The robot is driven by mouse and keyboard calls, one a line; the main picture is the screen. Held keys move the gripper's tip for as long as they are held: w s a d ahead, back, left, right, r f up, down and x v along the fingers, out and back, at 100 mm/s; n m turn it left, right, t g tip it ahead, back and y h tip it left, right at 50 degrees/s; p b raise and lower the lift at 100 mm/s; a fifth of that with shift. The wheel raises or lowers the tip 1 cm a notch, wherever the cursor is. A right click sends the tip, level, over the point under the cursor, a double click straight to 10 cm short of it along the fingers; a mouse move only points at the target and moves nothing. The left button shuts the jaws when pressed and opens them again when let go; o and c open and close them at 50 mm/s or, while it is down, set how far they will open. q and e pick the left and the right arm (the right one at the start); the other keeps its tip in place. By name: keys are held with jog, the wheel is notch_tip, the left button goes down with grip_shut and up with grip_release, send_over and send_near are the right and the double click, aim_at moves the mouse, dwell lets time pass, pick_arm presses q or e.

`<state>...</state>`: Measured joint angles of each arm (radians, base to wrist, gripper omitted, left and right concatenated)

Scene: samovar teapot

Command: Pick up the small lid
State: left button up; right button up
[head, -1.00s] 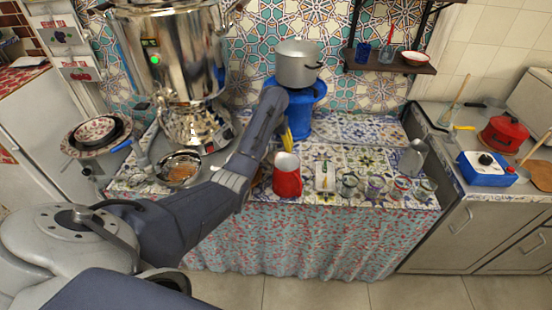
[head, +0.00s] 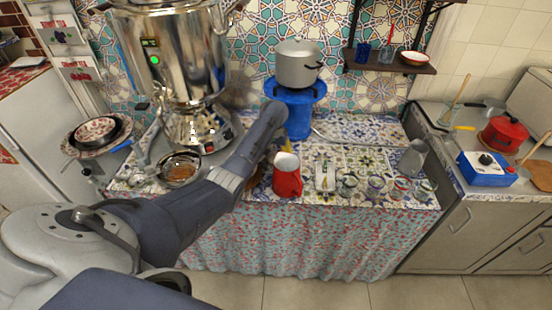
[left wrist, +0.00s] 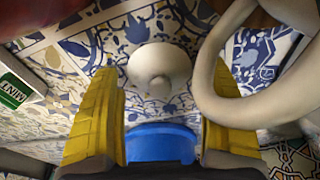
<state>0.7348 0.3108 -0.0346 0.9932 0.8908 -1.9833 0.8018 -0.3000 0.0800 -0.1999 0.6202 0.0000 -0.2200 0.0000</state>
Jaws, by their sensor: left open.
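The small lid (left wrist: 158,60) is a pale cream disc with a round knob, seen in the left wrist view on the blue-and-white patterned tiles. My left gripper (left wrist: 160,98) has its two yellow fingers apart, one on each side of the picture, with the lid between and a little beyond them. I cannot tell how far the lid is from the fingertips. In the head view my arm hides most of this gripper and I cannot make out the lid. My right gripper is not in view.
A curved cream handle (left wrist: 212,75) stands close to the right finger. A box marked MINT (left wrist: 14,92) lies at left. A blue stand (head: 302,112) carries a grey pot (head: 297,66). A red jug (head: 287,180) and several glasses stand along the counter's front.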

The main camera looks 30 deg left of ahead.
pick_arm(q)
jog(key=shift+s, duration=0.1)
jog(key=c, duration=1.7)
jog(key=shift+f, duration=0.1)
grip_shut()
